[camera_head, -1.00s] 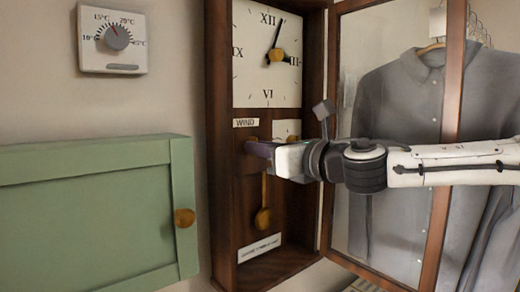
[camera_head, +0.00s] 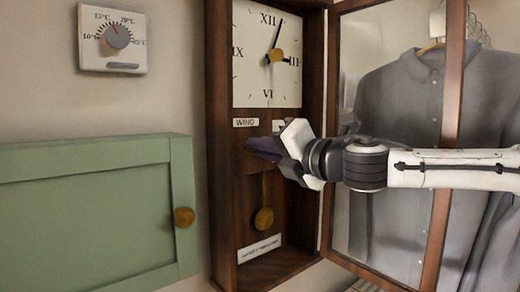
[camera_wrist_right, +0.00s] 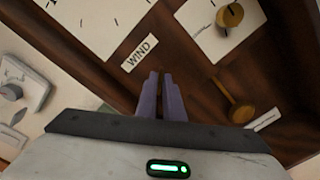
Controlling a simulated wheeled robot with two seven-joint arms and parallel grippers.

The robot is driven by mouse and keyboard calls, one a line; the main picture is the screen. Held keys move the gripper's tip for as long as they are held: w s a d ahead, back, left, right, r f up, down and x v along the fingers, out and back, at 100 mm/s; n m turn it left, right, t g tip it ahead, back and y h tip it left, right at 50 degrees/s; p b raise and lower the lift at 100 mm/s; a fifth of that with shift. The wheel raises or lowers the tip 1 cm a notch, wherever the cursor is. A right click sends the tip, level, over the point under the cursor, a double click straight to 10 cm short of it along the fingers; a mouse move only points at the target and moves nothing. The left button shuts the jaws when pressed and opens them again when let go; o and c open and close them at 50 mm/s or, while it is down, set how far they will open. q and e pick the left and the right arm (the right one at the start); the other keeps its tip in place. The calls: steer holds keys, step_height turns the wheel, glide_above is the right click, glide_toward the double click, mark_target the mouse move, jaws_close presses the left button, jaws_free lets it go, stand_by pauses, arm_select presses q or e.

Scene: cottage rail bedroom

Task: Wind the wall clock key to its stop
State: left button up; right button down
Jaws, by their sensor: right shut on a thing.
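The wall clock (camera_head: 223,200) has a dark wood case and a white dial (camera_head: 250,70). Its WIND label (camera_head: 245,122) sits below the dial and also shows in the wrist view (camera_wrist_right: 139,53). My right gripper (camera_head: 255,146) reaches in from the right, its purple fingers at the case just under that label. The wrist view shows the fingers (camera_wrist_right: 161,78) nearly together and rolled relative to the case. They are shut on the winding key, which they hide. My left gripper is out of view.
The clock's glass door (camera_head: 444,190) stands open at right, with grey shirts (camera_head: 400,110) behind it. The pendulum (camera_head: 263,218) hangs below the gripper. A small plate with a gold knob (camera_wrist_right: 230,15) is beside the label. A green cabinet (camera_head: 90,215) and thermostat (camera_head: 112,38) are at left.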

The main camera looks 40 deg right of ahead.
arm_select(q)
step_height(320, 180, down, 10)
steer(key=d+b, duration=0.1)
steer(key=b, duration=1.3)
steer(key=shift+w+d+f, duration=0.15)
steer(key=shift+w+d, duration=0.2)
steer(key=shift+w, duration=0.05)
arm_select(e)
steer(key=shift+n, duration=16.1)
arm_select(q)
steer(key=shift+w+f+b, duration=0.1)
steer(key=shift+b, duration=0.25)
arm_select(e)
steer(key=shift+m, duration=0.6)
